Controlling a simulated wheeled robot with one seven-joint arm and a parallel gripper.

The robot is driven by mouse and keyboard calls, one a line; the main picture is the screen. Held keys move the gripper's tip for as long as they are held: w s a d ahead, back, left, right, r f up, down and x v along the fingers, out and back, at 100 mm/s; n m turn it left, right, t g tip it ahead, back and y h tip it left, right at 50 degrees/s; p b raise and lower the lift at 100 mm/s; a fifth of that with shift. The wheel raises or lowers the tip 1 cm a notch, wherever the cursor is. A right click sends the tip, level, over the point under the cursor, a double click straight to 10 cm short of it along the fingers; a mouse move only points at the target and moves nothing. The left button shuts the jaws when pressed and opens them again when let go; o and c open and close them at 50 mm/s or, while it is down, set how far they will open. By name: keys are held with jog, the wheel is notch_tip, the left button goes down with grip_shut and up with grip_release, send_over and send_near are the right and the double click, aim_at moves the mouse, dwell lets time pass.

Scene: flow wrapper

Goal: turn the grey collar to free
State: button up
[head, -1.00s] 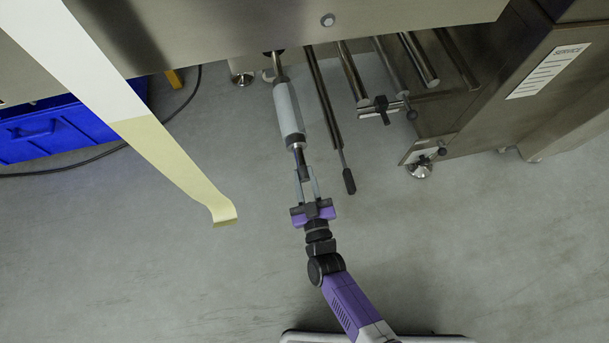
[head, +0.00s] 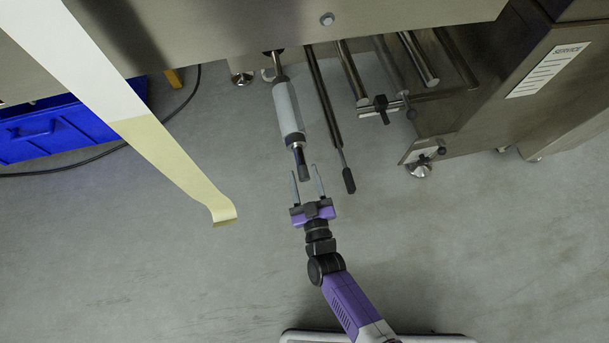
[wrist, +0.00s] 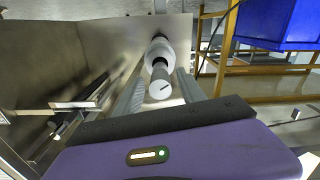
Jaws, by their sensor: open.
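The grey collar (head: 303,171) is the end piece of a spindle that sticks out from under the machine, in the head view. In the wrist view its round, light grey end face (wrist: 161,91) points at me, with a short dark mark slanting slightly up to the right. A pale roll (head: 288,107) sits on the spindle behind it; it also shows in the wrist view (wrist: 158,50). My gripper (head: 303,170) is open, its two fingertips on either side of the collar's end with visible gaps. I cannot read any "free" label.
A thin rod with a black handle (head: 348,180) hangs just right of my gripper. A pale film strip (head: 170,150) hangs to the left. A blue crate (head: 60,130) stands at the far left. Steel rollers and a clamp (head: 380,105) lie to the right. The floor nearby is clear.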

jog(key=p+v, duration=0.2)
jog(key=v, duration=0.5)
jog(key=shift+s, duration=0.4)
jog(key=shift+d, duration=0.1)
